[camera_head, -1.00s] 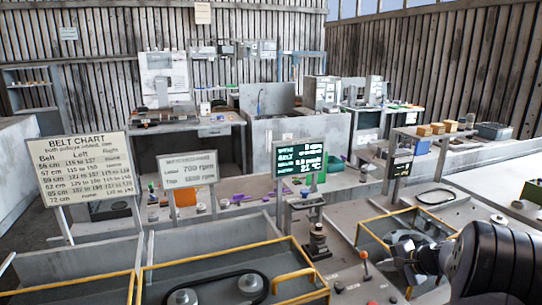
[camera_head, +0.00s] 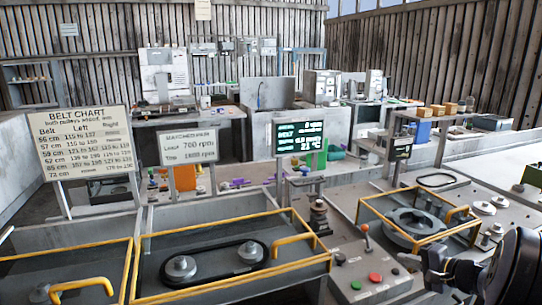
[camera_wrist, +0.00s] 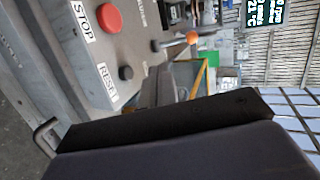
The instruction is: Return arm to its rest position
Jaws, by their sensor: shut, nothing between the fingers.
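My gripper (camera_head: 428,264) shows at the lower right of the head view, at the end of my dark arm. It is shut and holds nothing. It is beside the control panel (camera_head: 352,284), to the right of its red button (camera_head: 375,277) and green button (camera_head: 356,285), in front of the right yellow-framed bay. In the wrist view, the panel is turned sideways, with a red STOP button (camera_wrist: 100,16) and a black RESET button (camera_wrist: 107,75). A dark part of my own arm or gripper fills the lower part of that view.
An orange-tipped lever (camera_head: 365,228) stands behind the buttons. The yellow-framed left bay (camera_head: 146,300) holds a black belt (camera_head: 168,275) around two pulleys. The right bay (camera_head: 362,222) holds a round grey housing (camera_head: 414,220). Loose metal discs (camera_head: 484,208) lie on the bench to its right.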

